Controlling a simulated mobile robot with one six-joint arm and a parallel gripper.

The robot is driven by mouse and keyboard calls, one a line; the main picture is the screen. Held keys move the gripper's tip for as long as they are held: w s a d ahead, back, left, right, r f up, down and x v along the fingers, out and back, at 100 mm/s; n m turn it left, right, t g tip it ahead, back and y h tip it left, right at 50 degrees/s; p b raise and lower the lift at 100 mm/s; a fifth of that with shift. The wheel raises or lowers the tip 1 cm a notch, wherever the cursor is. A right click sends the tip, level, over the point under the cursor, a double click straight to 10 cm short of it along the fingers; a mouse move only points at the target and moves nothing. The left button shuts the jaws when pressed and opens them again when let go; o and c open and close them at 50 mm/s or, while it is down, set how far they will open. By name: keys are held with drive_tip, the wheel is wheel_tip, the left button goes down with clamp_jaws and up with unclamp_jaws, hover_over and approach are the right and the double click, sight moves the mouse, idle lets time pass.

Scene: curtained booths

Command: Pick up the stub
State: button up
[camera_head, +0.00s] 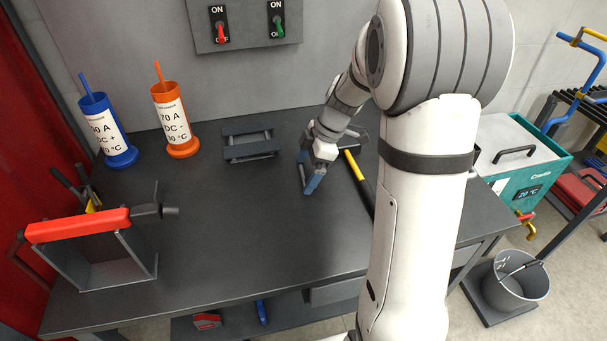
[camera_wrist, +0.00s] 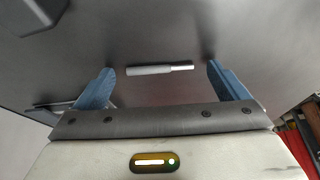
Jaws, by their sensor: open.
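The stub (camera_wrist: 160,69) is a short grey rod with a thinner, brighter right end. In the wrist view it lies crosswise on the dark tabletop, between and beyond the two blue fingers. My gripper (camera_wrist: 160,74) is open, with one finger on each side of the stub and nothing held. In the head view my gripper (camera_head: 310,180) points down over the middle of the table (camera_head: 240,220). I cannot make out the stub there. The height of the fingertips above the table is hard to tell.
A yellow-and-black handle (camera_head: 358,172) lies right of my gripper. A dark metal rack (camera_head: 250,143) stands to its left. Blue (camera_head: 119,154) and orange (camera_head: 183,147) canisters stand at the back left. A red-handled frame (camera_head: 85,230) is at front left. The table's middle-left is clear.

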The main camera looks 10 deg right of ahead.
drive_tip(key=shift+c, duration=0.4)
drive_tip(key=c, duration=1)
